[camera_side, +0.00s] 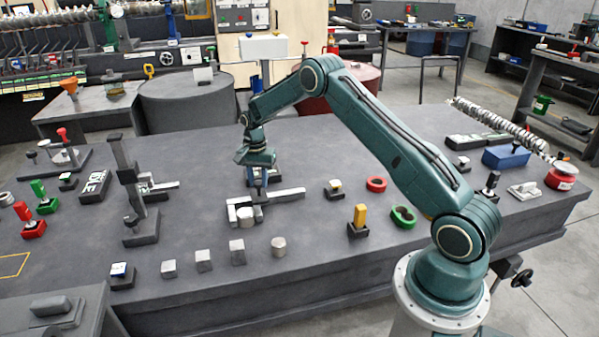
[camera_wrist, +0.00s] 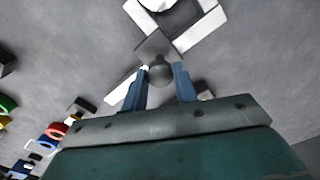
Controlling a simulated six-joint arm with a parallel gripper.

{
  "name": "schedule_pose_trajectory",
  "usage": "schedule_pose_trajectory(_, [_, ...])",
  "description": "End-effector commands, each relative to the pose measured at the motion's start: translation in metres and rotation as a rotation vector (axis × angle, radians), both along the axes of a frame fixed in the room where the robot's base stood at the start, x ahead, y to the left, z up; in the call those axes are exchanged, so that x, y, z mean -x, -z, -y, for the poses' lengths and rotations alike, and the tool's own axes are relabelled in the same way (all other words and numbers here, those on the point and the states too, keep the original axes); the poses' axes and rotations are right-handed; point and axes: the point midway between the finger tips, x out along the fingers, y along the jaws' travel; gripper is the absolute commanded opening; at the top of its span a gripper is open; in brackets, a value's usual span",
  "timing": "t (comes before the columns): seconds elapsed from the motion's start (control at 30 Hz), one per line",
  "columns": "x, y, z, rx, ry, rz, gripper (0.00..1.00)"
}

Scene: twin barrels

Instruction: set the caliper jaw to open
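The caliper (camera_side: 283,197) lies on the grey bench as light grey bars, with a pale cylinder (camera_side: 245,217) by its left part. In the wrist view the caliper's light bars (camera_wrist: 203,28) form a corner at the top, around a round pale shape (camera_wrist: 157,4). A dark square block with a round knob (camera_wrist: 160,72) sits just below that corner. My gripper (camera_side: 258,180) points down over the caliper. In the wrist view my gripper's blue fingers (camera_wrist: 161,76) stand on both sides of the knob, very close to it. Whether they press on it is unclear.
Three grey cubes (camera_side: 204,260) and a pale cylinder (camera_side: 278,246) stand in front of the caliper. An upright dark post (camera_side: 128,180) is at left. A yellow-topped block (camera_side: 360,217), a red ring (camera_side: 376,184) and a green part (camera_side: 403,216) are at right.

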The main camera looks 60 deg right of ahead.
Motion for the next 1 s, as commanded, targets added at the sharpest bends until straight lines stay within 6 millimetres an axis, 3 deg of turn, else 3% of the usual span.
schedule_pose_trajectory(0.17, [0.002,-0.001,0.003,0.001,0.001,0.0,0.0])
schedule_pose_trajectory(0.5, [0.029,-0.001,0.031,0.002,0.003,0.002,0.0])
schedule_pose_trajectory(0.77, [0.03,-0.001,0.032,0.002,0.002,0.003,0.0])
schedule_pose_trajectory(0.8, [0.03,-0.001,0.032,0.002,0.003,0.003,0.32])
schedule_pose_trajectory(0.9, [0.03,-0.001,0.031,0.002,0.002,0.003,0.51])
schedule_pose_trajectory(1.0, [0.03,-0.001,0.031,0.002,0.002,0.002,0.51])
